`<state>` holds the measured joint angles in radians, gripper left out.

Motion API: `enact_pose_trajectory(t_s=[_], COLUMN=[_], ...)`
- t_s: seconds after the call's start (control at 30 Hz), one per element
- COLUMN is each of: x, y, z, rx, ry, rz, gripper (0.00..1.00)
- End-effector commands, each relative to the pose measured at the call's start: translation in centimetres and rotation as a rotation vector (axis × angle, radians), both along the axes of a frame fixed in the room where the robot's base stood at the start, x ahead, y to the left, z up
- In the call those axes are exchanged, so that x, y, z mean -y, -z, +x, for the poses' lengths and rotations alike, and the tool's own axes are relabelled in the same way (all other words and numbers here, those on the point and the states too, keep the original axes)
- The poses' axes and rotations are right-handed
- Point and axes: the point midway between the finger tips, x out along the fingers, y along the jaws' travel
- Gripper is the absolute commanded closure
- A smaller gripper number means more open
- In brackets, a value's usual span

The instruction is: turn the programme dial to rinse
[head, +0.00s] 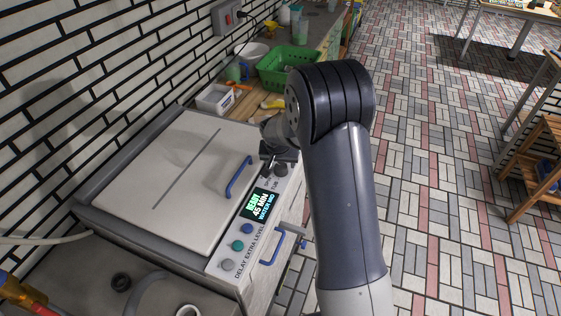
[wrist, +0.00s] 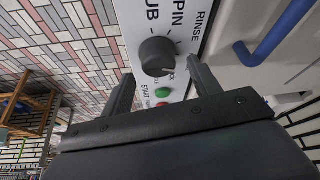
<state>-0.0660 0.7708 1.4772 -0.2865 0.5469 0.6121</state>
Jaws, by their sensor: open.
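The dark programme dial (wrist: 158,57) sits on the white control panel (wrist: 126,12) in the wrist view. Printed words around it include SPIN, RINSE and a partly cut "UB". I cannot tell for sure which mark its pointer faces. My gripper (wrist: 161,69) is open, with one finger on each side of the dial. The fingers appear apart from it. In the head view my gripper (head: 275,160) is over the far end of the panel (head: 228,250) and largely hides the dial.
A lit display (head: 262,204) reads READY, 45 MIN, WATER MID. Blue handles stand on the lid (head: 238,178) and at the front (head: 270,250). A green START button (wrist: 162,92) lies close to the dial. A green basket (head: 288,65) stands on the counter behind.

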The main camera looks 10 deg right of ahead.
Motion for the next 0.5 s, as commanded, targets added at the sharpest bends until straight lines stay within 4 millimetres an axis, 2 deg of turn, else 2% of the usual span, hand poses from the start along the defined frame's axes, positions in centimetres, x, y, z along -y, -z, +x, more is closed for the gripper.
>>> enact_pose_trajectory(t_s=[0.2,0.5], x=[0.2,0.2], y=[1.5,1.7], z=[0.5,0.7], rx=[-0.001,0.0], ry=[0.001,0.001], rz=[0.001,0.0], gripper=[0.41,0.41])
